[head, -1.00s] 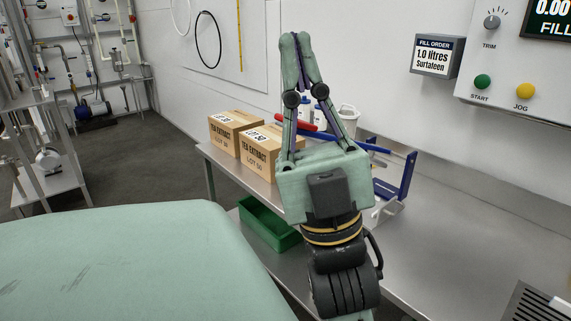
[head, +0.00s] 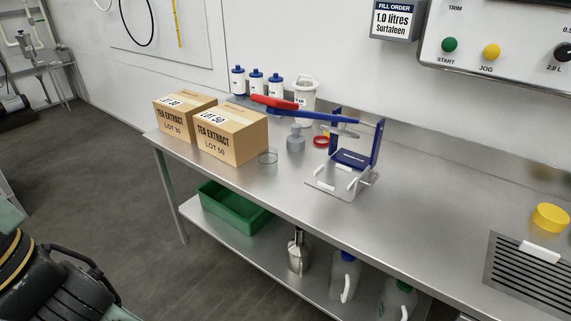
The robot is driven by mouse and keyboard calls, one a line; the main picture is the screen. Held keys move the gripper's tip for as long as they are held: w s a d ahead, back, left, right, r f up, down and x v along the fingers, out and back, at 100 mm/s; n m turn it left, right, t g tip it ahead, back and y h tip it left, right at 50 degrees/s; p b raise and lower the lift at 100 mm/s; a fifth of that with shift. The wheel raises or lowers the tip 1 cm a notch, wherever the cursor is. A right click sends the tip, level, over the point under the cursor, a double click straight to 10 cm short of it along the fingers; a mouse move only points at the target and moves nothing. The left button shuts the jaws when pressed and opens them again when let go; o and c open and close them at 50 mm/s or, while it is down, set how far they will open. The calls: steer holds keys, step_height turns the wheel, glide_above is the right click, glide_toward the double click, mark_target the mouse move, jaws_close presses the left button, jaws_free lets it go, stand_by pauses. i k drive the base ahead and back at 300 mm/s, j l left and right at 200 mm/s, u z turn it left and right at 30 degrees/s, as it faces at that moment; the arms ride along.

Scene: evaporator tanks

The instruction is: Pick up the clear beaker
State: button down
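The clear beaker (head: 268,161) stands upright on the steel bench (head: 240,186), close to its front edge. It is just right of the nearer tea extract box (head: 232,136) and left of a small grey weight-like object (head: 295,139). It is transparent and looks empty. My gripper is outside the head view; only dark and green parts of my arm show at the lower left.
A blue frame with a red-handled lever (head: 300,108) stands right of the beaker, its handle reaching behind it. White bottles (head: 256,83) and a white jug (head: 302,95) stand at the back. A green bin (head: 235,208) sits on the lower shelf. Bench right of the frame is mostly clear.

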mark_target(268, 163)
steer(key=u, duration=0.25)
steer(key=i+u, duration=0.45)
steer(key=i, duration=0.55)
